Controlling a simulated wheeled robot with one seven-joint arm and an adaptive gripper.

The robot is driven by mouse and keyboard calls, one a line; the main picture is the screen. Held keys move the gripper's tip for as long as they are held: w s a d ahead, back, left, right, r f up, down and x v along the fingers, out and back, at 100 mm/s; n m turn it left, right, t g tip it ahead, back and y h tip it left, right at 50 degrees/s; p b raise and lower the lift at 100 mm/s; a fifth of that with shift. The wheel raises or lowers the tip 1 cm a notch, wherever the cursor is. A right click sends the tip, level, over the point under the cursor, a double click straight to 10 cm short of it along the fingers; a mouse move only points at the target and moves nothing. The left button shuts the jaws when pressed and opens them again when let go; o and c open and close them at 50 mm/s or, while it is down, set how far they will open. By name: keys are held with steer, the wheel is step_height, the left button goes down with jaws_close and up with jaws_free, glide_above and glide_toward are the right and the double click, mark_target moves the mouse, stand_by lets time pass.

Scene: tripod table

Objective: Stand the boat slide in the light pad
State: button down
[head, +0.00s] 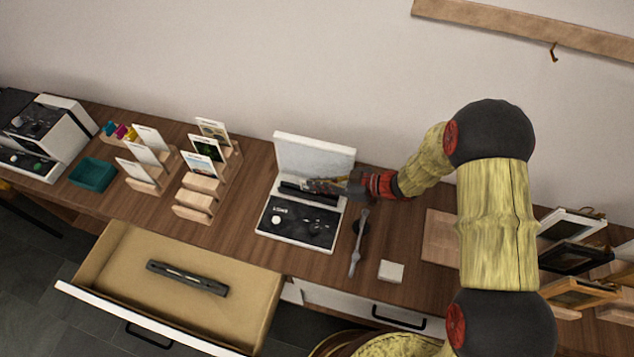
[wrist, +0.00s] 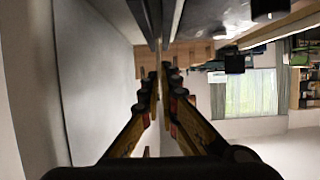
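The light pad has an upright pale panel (head: 316,156) and a flat base with a black control face (head: 297,222). A dark ledge (head: 296,191) runs along the foot of the panel. My gripper (head: 316,186) reaches in from the right and its tips are just in front of the panel, near the ledge. In the wrist view the two fingers (wrist: 159,78) are almost together, with the pale panel (wrist: 95,75) to their left. A thin edge may run between the tips, but I cannot tell what it is. I cannot identify the boat slide in either view.
Wooden racks with picture slides (head: 207,148) and white cards (head: 148,138) stand left of the pad. The picture rack's front block (head: 194,204) is bare. An open drawer (head: 118,268) juts out at front left. A grey tool (head: 357,243) and a small pale block (head: 391,271) lie right.

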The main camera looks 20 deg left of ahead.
steer(key=shift+f+b, duration=0.35)
steer(key=shift+f, duration=0.9)
steer(key=c, duration=2.6)
jaws_free()
steer(key=o, duration=0.6)
steer(key=shift+o, duration=0.2)
steer(key=v, duration=1.2)
